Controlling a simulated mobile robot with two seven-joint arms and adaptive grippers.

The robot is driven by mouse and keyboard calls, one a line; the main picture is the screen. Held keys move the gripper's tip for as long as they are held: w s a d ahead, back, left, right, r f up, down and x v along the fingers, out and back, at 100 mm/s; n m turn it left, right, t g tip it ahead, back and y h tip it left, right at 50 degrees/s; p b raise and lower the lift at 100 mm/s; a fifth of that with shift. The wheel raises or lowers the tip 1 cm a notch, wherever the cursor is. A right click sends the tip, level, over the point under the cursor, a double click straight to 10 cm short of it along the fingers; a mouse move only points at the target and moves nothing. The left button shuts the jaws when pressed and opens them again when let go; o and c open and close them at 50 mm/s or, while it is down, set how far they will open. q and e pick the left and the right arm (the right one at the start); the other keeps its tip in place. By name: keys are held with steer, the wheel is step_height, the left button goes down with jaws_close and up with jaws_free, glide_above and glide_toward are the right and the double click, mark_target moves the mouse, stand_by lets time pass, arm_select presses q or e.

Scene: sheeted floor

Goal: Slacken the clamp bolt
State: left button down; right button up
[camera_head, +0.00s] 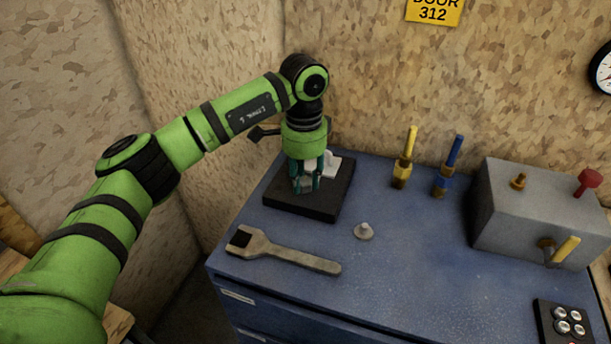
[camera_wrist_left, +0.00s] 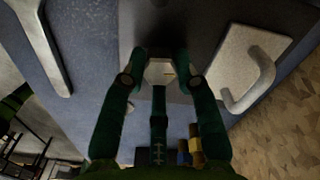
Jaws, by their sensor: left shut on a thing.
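The clamp bolt has a pale hexagonal head (camera_wrist_left: 160,72), seen in the left wrist view between my fingers. My left gripper (camera_wrist_left: 158,78) is shut on this head from above. In the head view my left gripper (camera_head: 306,182) points down over a black base plate (camera_head: 300,209), and its fingers hide most of the bolt. A pale bracket with a curved handle (camera_head: 333,163) stands on the plate beside the gripper; it also shows in the left wrist view (camera_wrist_left: 245,65). A grey open-ended wrench (camera_head: 290,254) lies in front of the plate. My right gripper is not in view.
A small grey cone-shaped piece (camera_head: 364,231) sits right of the wrench. Yellow (camera_head: 404,160) and blue (camera_head: 449,168) handled tools stand at the back. A grey box (camera_head: 535,212) with knobs and a button panel (camera_head: 565,323) are on the right. The blue top's middle is clear.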

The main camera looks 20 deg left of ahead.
mark_target(301, 181)
arm_select(q)
steer(key=shift+a+r, duration=0.1)
steer(key=shift+a, duration=0.15)
steer(key=c, duration=1.2)
jaws_free()
steer(key=shift+o, duration=1.4)
steer(key=shift+s+a, duration=0.1)
steer(key=shift+r, duration=0.5)
step_height(301, 181, up, 11)
